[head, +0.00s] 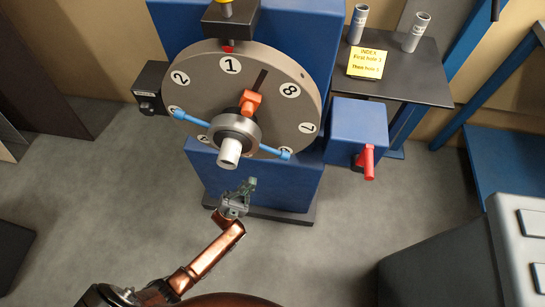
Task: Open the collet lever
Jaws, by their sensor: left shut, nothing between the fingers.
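A blue machine (295,25) carries a large grey numbered disc (205,85) on its front. At the disc's centre is a dark ring-shaped hub (234,124) with a pale tube (229,152) sticking out toward me. An orange lever (250,100) stands just above the hub, and a blue two-armed bar (194,118) crosses behind it. A red-handled lever (368,161) hangs on a blue box (358,125) at the right. No label marks which is the collet lever. My left gripper (248,188) is shut and empty, below the tube and apart from all levers. My right gripper is out of view.
A dark shelf (425,82) at the back right holds two grey cylinders (358,24) (417,32) and a yellow index sign (367,63). A black box (150,88) is left of the disc. A grey cabinet (450,265) stands front right.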

